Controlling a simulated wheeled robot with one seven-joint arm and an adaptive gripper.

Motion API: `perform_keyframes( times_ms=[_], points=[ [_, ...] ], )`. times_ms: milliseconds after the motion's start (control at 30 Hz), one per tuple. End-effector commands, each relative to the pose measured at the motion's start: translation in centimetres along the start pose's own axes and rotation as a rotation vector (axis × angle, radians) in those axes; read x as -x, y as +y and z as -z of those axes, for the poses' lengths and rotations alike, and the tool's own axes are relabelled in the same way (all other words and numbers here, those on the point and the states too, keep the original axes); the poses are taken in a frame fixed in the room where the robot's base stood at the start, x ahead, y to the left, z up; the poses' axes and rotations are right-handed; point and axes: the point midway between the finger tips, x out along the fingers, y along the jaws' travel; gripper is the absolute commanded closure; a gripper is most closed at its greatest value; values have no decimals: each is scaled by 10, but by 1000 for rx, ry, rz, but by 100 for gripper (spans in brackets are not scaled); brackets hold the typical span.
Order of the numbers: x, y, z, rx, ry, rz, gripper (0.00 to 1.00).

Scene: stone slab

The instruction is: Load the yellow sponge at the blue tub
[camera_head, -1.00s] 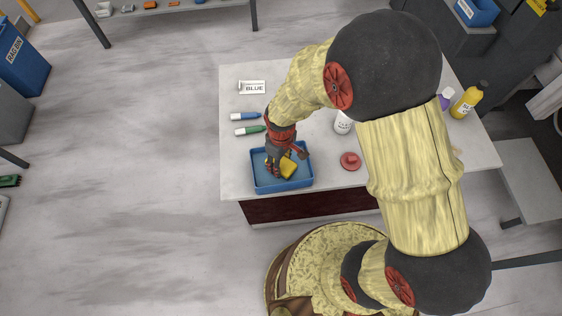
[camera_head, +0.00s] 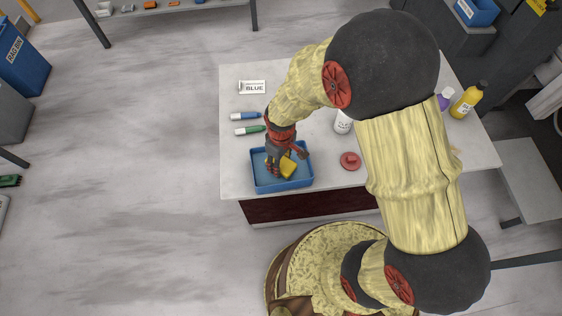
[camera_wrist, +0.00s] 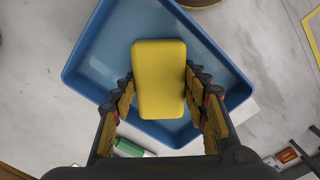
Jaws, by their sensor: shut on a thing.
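The yellow sponge (camera_wrist: 158,82) is between the two fingers of my gripper (camera_wrist: 160,95) in the wrist view. The gripper is shut on it. In the head view the sponge (camera_head: 288,167) shows beside my gripper (camera_head: 280,167), over the blue tub. The blue tub (camera_head: 265,186) is a shallow tray near the slab's front left edge. In the wrist view the tub (camera_wrist: 90,72) lies around and below the sponge. I cannot tell whether the sponge touches the tub's floor.
A blue marker (camera_head: 244,117) and a green marker (camera_head: 250,130) lie behind the tub, near a BLUE sign (camera_head: 253,87). A red lidded item (camera_head: 350,161) is to the right.

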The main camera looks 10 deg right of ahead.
Motion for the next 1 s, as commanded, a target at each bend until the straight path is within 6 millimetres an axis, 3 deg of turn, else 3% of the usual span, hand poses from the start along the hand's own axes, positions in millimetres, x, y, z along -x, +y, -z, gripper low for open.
perform_keyframes(
  times_ms=[267,1000],
  points=[
    [2,-1,-2,0,-3,2,76],
    [57,0,0,0,-1,0,76]
  ],
)
